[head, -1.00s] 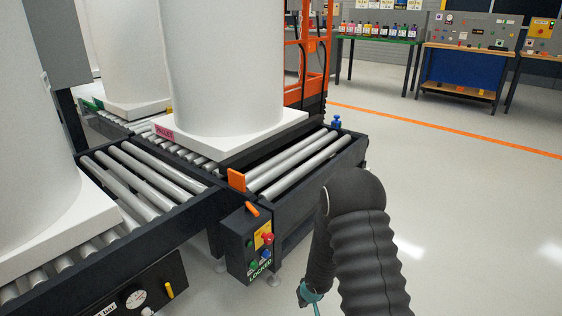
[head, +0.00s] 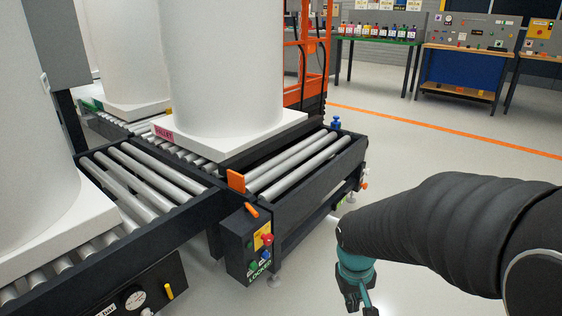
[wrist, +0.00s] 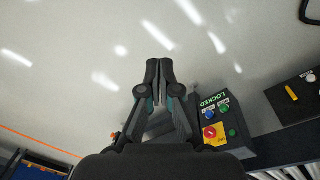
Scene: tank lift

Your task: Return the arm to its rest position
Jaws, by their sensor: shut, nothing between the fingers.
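My arm (head: 440,230), in a black ribbed sleeve, reaches in from the right edge of the head view and bends down at a teal wrist joint. My gripper (head: 362,308) is only partly in the head view, at the bottom edge. In the wrist view my gripper (wrist: 159,66) shows whole, its two dark fingers together and empty. It is over open floor, to the right of the control box (head: 251,245) in the head view and apart from it. The box, marked LOCKED, also shows in the wrist view (wrist: 222,125).
A roller conveyor (head: 190,222) fills the left. A white tank (head: 220,70) stands on a white pallet (head: 240,138) there. An orange lift frame (head: 318,60) stands behind. Benches (head: 462,70) line the far right. The floor (head: 430,135) between is clear.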

